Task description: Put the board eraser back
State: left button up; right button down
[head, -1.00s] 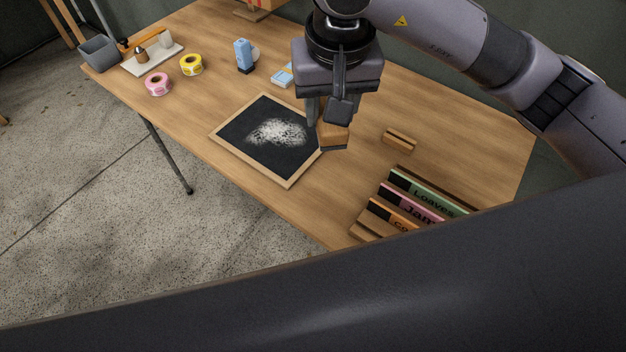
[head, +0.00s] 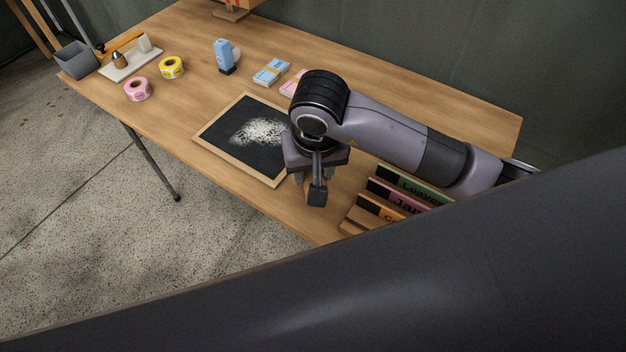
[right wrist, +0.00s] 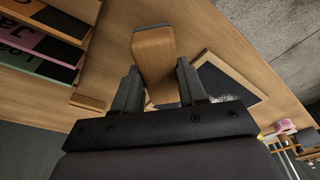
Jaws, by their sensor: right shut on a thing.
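The board eraser, a wooden block with a dark pad, is mostly hidden in the head view, where its wooden side (head: 308,189) shows between my fingers. In the right wrist view the eraser (right wrist: 154,52) sticks out from between the fingertips. My right gripper (head: 314,192) is shut on it, above the table by the near right corner of the chalkboard; it also shows in the right wrist view (right wrist: 158,80). The framed chalkboard (head: 218,130) lies flat with a white chalk smear on it. My left gripper is not in view.
A wooden rack (head: 352,226) with Loaves and Jam signs stands right of the gripper. A small wooden block (right wrist: 88,102) lies near it. The table's near edge is close.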

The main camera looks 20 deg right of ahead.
jog(key=shift+f, duration=1.95)
jog(key=shift+f, duration=0.15)
jog(key=c, duration=0.6)
grip_release()
jog(key=r, duration=0.3)
jog(key=s+r, duration=0.1)
jog(key=r, duration=0.6)
jog(key=shift+s+a+r, duration=0.15)
jog(key=shift+s+r, duration=0.15)
jog(key=shift+s, duration=0.1)
jog(key=shift+s+r, duration=0.2)
jog(key=shift+r, duration=0.5)
